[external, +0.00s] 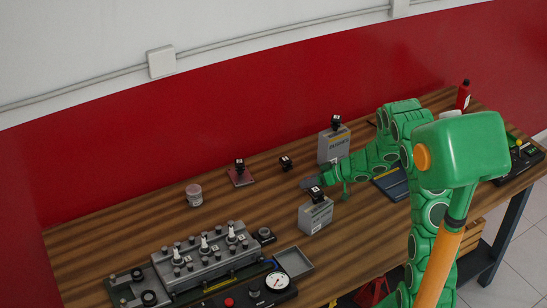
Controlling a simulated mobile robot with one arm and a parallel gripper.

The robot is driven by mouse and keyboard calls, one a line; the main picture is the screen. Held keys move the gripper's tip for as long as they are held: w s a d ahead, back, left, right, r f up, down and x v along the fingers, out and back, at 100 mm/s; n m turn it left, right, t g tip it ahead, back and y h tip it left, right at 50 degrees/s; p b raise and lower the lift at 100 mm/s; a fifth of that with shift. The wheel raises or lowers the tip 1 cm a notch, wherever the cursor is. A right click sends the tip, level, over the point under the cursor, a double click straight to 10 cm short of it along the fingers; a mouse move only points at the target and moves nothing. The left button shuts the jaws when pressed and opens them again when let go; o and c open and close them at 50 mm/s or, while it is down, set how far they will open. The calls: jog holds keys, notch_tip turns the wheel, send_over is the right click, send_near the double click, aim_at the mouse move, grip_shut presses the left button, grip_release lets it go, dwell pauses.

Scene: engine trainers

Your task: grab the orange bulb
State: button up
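My green arm reaches over the wooden bench from the right. My gripper (313,184) is a small dark shape just above and behind a grey box (316,216) with a black fitting on top. I cannot tell whether its fingers are open or shut, or whether they touch the fitting. No object clearly reads as an orange bulb. A small yellow-orange knob or bulb (519,142) stands on a black device at the far right end of the bench, well away from my gripper. It is too small to identify surely.
An engine block (203,257) with a gauge (277,281) fills the front left of the bench (110,230). A second grey box (333,146), a small jar (194,195), a red pad (241,176) and a red bottle (463,95) stand behind. The back left is clear.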

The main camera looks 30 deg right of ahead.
grip_shut()
jog(key=shift+r, duration=0.1)
jog(key=shift+r, duration=0.55)
notch_tip(320, 180, up, 2)
jog(key=s+r, duration=1)
jog(key=s, duration=0.4)
jog(key=shift+a, duration=0.4)
